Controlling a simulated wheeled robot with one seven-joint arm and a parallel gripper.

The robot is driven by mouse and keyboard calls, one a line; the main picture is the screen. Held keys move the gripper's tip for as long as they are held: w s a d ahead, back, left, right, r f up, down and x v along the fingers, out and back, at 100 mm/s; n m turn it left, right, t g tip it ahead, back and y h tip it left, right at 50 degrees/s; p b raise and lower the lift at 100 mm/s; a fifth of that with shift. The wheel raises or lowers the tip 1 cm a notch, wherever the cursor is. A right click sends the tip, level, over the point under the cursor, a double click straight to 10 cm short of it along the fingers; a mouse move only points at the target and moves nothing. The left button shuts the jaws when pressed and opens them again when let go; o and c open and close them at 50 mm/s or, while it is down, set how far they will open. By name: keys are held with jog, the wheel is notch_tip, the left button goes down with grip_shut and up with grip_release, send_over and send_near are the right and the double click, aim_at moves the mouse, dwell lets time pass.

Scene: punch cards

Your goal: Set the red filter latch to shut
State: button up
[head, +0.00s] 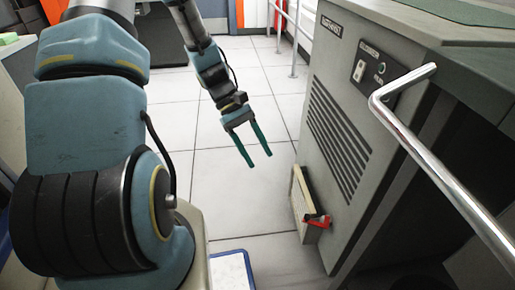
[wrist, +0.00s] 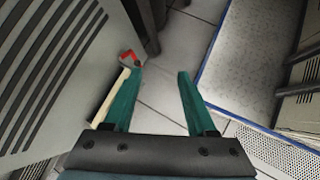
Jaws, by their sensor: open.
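The red filter latch (head: 318,220) sits at the right end of a cream filter panel (head: 300,203), low on the side of the grey cabinet (head: 345,75). Its handle looks roughly level in the head view; I cannot tell its exact setting. In the wrist view the latch (wrist: 130,59) shows just beyond the tip of the left finger, and the filter panel (wrist: 108,98) is partly hidden behind that finger. My gripper (head: 257,160) is open and empty, in the air up and to the left of the latch. Its teal fingers (wrist: 161,73) appear apart from the latch.
A bent chrome rail (head: 415,135) stands out in front of the cabinet at the right. A blue-edged mat or platform (wrist: 255,60) lies at the right in the wrist view.

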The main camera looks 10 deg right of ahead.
jog(key=shift+c, duration=0.4)
jog(key=shift+f, duration=0.1)
jog(key=c, duration=0.3)
jog(key=shift+s+d+f+m, duration=0.15)
jog(key=shift+d+f+m, duration=0.1)
jog(key=shift+m, duration=0.25)
jog(key=shift+c, duration=0.8)
jog(key=d+f+m, duration=0.1)
jog(key=m, duration=0.2)
jog(key=s+d+f+m+y+b, duration=0.1)
jog(key=m, duration=0.2)
jog(key=s+d+f+m+y+b, duration=0.1)
jog(key=f+m, duration=0.1)
jog(key=shift+d+m+t, duration=0.2)
jog(key=shift+m+t, duration=0.2)
grip_shut()
jog(key=m+t+b, duration=0.3)
jog(key=m+b, duration=0.7)
jog(key=m, duration=1.4)
send_over(310, 223)
jog(key=shift+y, duration=0.3)
jog(key=shift+f, duration=8.3)
